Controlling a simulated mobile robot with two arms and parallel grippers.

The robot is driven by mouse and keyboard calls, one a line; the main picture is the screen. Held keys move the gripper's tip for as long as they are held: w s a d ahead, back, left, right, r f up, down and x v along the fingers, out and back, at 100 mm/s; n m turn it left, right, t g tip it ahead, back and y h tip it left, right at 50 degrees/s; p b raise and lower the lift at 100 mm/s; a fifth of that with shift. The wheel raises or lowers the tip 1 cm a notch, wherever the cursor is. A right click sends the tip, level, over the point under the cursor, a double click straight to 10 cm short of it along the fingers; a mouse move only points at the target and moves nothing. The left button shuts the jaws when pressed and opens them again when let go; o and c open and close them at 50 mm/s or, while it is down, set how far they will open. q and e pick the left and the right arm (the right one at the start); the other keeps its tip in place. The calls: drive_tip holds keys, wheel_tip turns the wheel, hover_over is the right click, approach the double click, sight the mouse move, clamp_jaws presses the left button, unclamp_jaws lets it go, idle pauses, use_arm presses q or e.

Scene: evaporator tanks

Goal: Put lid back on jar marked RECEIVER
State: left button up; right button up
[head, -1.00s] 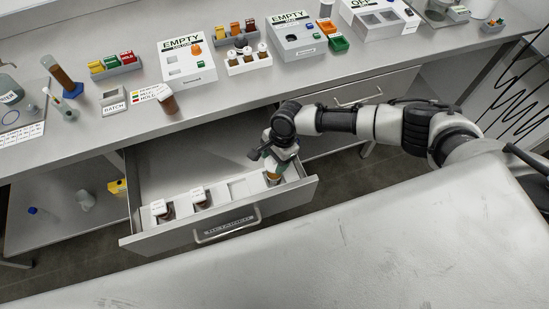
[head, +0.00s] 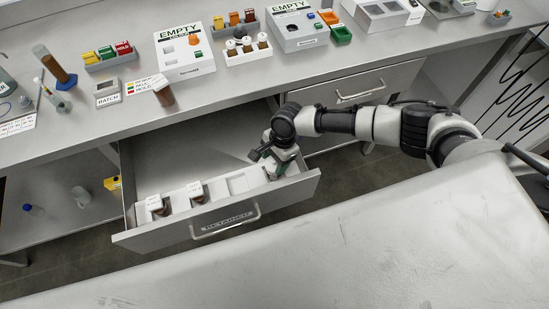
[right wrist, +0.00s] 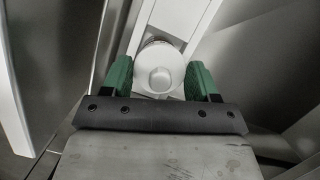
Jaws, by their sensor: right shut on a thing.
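My right gripper (head: 280,171) is low at the right end of the open drawer (head: 135,238). In the right wrist view its green fingers stand on both sides of a round white-topped jar (right wrist: 160,78), and it is shut on this jar. The jar's body is mostly hidden. A clear glass vessel (head: 6,86) is cut off at the left edge of the head view. Its label shows only its last letters, so I cannot confirm that it reads RECEIVER. No loose lid can be made out. My left gripper is out of view.
Two brown jars with white labels, one on the left (head: 157,207) and one in the middle (head: 197,194), stand in the drawer's white holder. The bench above holds a brown jar (head: 163,93), a box marked EMPTY (head: 185,58), a BATCH device (head: 107,95) and several racks.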

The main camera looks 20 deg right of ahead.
drive_tip(key=shift+r+p, duration=0.1)
drive_tip(key=shift+p, duration=0.7)
idle(0.7)
drive_tip(key=shift+f, duration=0.2)
idle(0.9)
drive_tip(key=shift+p, duration=0.55)
idle(0.4)
drive_tip(key=o, duration=1.2)
drive_tip(key=shift+c, duration=0.2)
drive_tip(key=shift+r, duration=0.1)
drive_tip(key=shift+r+p, duration=3.45)
drive_tip(key=shift+p, duration=0.6)
